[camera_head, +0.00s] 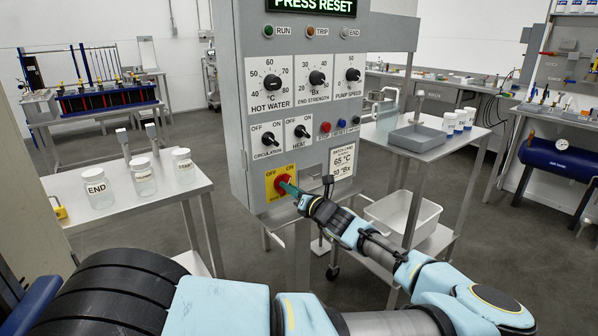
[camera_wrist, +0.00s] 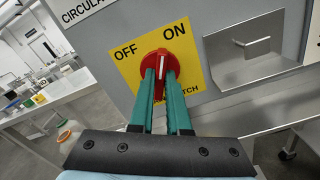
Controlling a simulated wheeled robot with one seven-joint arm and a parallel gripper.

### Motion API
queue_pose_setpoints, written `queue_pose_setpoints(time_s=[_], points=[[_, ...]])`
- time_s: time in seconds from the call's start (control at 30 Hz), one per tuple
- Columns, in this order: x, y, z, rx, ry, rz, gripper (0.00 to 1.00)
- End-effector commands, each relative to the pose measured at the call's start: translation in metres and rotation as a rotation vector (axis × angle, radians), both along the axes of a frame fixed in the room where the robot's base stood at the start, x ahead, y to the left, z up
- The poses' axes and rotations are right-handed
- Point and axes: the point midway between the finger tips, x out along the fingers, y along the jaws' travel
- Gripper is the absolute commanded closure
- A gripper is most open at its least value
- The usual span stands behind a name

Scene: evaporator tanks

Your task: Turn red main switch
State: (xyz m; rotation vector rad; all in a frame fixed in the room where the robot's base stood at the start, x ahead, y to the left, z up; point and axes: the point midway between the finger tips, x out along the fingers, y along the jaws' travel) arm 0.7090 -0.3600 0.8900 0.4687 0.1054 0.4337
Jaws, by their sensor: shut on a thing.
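The red main switch (camera_head: 281,185) sits on a yellow plate low on the grey control panel, marked OFF on the left and ON on the right. In the wrist view the red knob (camera_wrist: 163,68) shows its white line close to upright, between the OFF and ON words. My gripper (camera_head: 289,189) reaches the switch from the lower right. In the wrist view its two green fingers (camera_wrist: 161,84) are closed on the knob's raised grip, one on each side. The lower part of the yellow plate is partly hidden behind the fingers.
The control panel (camera_head: 240,120) carries dials, the circulation and heat switches, and small buttons above the red switch. A metal holder (camera_wrist: 250,55) juts out right of the plate. A steel table (camera_head: 60,190) with jars (camera_head: 99,188) is left; a cart with a white bin (camera_head: 402,218) is right.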

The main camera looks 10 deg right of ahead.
Motion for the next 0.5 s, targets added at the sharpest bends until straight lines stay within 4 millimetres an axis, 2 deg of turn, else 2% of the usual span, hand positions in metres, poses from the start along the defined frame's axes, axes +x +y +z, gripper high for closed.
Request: queue_pose_setpoints(time_s=[0.3,0.5], points=[[0.0001,0.0006,0.0023,0.137,0.067,0.001,1.00],[-0.0001,0.0006,-0.0007,0.164,0.079,0.000,1.00]])
